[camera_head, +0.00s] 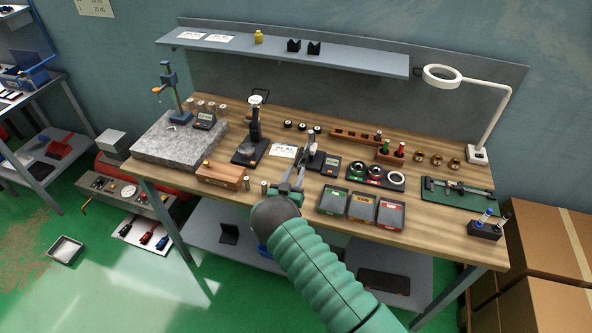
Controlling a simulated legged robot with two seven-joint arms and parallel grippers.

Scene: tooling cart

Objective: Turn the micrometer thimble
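A small dark stand (316,158) stands mid-bench, just beyond my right gripper, with a metal part on top that looks like the micrometer (312,139). The thimble is too small to make out, and my gripper hides part of this area. My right gripper (293,179) reaches in from the bottom of the head view, over the front half of the bench. Its fingertips are close to the stand; I cannot tell whether they touch it or how far apart they are. My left gripper is not in view.
A granite plate (165,150) with a height stand is at the left. A dial gauge stand (252,135) is left of the gripper. Green, orange and red trays (362,207) lie to the right. A ring lamp (442,76) and a green caliper case (457,193) are further right.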

